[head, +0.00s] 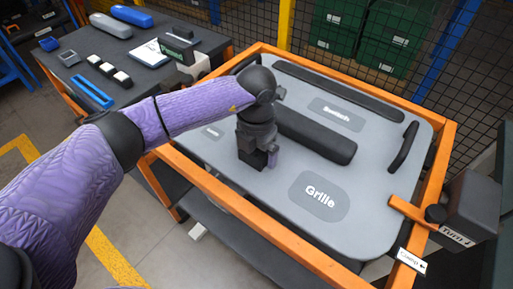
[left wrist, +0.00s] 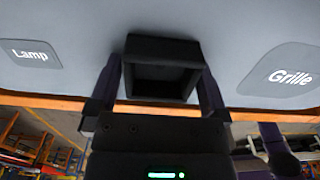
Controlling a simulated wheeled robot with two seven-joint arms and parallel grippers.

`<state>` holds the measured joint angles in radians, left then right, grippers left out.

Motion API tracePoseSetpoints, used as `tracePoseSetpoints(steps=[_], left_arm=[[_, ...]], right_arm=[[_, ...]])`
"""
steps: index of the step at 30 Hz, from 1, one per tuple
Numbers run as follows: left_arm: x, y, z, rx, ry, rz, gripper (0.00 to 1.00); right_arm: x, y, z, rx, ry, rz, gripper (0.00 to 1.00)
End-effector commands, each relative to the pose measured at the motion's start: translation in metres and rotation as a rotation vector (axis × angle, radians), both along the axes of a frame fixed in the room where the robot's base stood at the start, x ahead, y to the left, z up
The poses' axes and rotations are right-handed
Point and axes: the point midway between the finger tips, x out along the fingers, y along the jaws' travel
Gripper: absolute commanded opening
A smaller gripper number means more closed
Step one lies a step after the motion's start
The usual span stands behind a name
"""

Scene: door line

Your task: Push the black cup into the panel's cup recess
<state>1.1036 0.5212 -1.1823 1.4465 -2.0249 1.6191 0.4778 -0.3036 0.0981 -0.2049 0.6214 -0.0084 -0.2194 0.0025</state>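The black cup (left wrist: 163,52) is a square, open box. In the left wrist view it stands against the grey panel (left wrist: 90,70), between the "Lamp" and "Grille" labels, its mouth toward the camera. My left gripper (left wrist: 160,98) has a finger along each side of the cup, seemingly closed on it. The cup recess is hidden, so I cannot tell how deep the cup sits. My right gripper is not in view.
An orange frame (head: 300,262) surrounds the panel. A long black armrest (head: 320,137) and a black handle (head: 404,147) are on the panel. A dark clamp box (head: 470,207) with an orange lever stands at the right. A dark table (head: 125,45) with small parts is at back left.

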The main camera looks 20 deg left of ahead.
Motion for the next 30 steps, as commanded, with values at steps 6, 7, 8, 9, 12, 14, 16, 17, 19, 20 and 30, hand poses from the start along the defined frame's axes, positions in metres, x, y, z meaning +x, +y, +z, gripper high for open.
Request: tracePoseSetpoints(steps=[6, 7, 8, 9, 12, 14, 16, 17, 19, 20, 30], left_arm=[[0.0, 0.0, 0.007, -0.001, -0.002, 0.0, 1.0], [0.001, 0.0, 0.012, -0.001, -0.003, 0.0, 1.0], [0.001, 0.0, 0.019, 0.0, -0.004, -0.001, 1.0], [0.001, 0.0, 0.03, -0.001, -0.006, -0.002, 1.0], [0.001, 0.0, 0.058, -0.001, -0.005, -0.001, 1.0], [0.001, 0.0, 0.072, 0.001, -0.004, 0.0, 1.0], [0.001, 0.0, 0.085, 0.0, -0.004, -0.001, 1.0], [0.001, 0.0, 0.089, 0.0, -0.003, -0.001, 1.0], [0.0, 0.0, 0.096, -0.001, -0.002, 0.0, 1.0], [0.0, 0.0, 0.098, -0.001, -0.002, 0.0, 1.0], [0.0, 0.0, 0.099, 0.0, 0.0, 0.0, 1.0]], right_arm=[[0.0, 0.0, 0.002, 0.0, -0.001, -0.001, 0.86], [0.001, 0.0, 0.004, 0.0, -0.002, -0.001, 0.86], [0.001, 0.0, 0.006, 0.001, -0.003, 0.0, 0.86], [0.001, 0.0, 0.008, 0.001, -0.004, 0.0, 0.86], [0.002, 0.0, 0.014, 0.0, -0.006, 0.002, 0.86], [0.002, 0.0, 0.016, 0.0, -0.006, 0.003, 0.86], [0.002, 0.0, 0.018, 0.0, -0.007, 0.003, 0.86], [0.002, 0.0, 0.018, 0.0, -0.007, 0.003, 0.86], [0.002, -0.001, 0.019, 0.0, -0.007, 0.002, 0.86], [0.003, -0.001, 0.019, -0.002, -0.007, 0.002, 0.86], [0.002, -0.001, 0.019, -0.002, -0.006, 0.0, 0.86]])
